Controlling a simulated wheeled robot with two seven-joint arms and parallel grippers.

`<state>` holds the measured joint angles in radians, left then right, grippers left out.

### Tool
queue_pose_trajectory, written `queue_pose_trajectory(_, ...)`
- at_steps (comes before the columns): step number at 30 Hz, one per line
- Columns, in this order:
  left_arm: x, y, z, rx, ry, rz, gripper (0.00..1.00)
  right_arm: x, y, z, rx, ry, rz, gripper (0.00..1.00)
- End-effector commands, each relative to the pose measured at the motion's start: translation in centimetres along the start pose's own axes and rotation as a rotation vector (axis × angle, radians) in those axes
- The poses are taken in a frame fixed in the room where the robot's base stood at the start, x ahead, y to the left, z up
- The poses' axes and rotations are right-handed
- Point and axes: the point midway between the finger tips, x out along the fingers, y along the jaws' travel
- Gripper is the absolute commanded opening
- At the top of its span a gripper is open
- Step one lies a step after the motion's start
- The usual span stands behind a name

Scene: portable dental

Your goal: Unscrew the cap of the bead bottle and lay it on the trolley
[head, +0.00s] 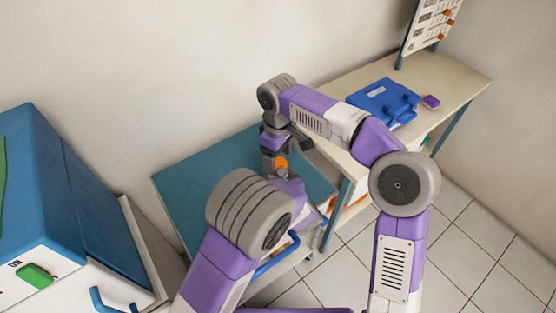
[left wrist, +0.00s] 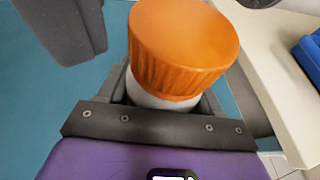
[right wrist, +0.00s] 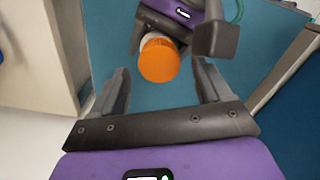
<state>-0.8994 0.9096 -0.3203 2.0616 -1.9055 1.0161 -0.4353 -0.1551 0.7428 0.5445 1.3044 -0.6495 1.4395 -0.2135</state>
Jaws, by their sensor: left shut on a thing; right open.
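The bead bottle has a ribbed orange cap (left wrist: 180,45) and a white body (left wrist: 155,98), most of it hidden by my left gripper. My left gripper (left wrist: 165,90) is shut around the body below the cap. In the right wrist view the orange cap (right wrist: 158,62) is on the bottle, facing my right gripper. My right gripper (right wrist: 160,80) is open, its fingers to either side of the cap and apart from it. In the head view the cap (head: 281,164) shows small below my right gripper (head: 275,145). The trolley (head: 185,185) has a teal top beneath both grippers.
A pale bench (head: 455,75) stands right of the trolley, with a blue case (head: 375,100) and a small purple box (head: 431,102) on it. A blue and white unit (head: 85,200) stands at the left. The trolley's left part is clear.

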Motion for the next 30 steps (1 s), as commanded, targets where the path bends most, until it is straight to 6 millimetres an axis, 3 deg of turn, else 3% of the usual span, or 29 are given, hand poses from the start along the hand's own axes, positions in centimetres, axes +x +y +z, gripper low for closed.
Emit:
queue_pose_trajectory(6,0.0,0.1,0.1,0.0,-0.001,0.001,0.0,-2.0,0.0,0.0,0.0,0.0,0.0,0.74)
queue_pose_trajectory(14,0.0,0.1,0.1,0.0,-0.001,0.001,0.0,-1.5,-0.3,0.0,0.095,-0.028,-0.011,0.73)
queue_pose_trajectory(22,0.0,0.1,0.1,0.0,-0.001,0.001,0.0,-1.0,-0.7,0.1,0.435,-0.085,-0.022,0.73)
queue_pose_trajectory(30,0.0,0.1,0.1,0.0,-0.001,0.002,0.0,-2.5,-0.5,0.1,0.811,-0.075,-0.007,0.73)
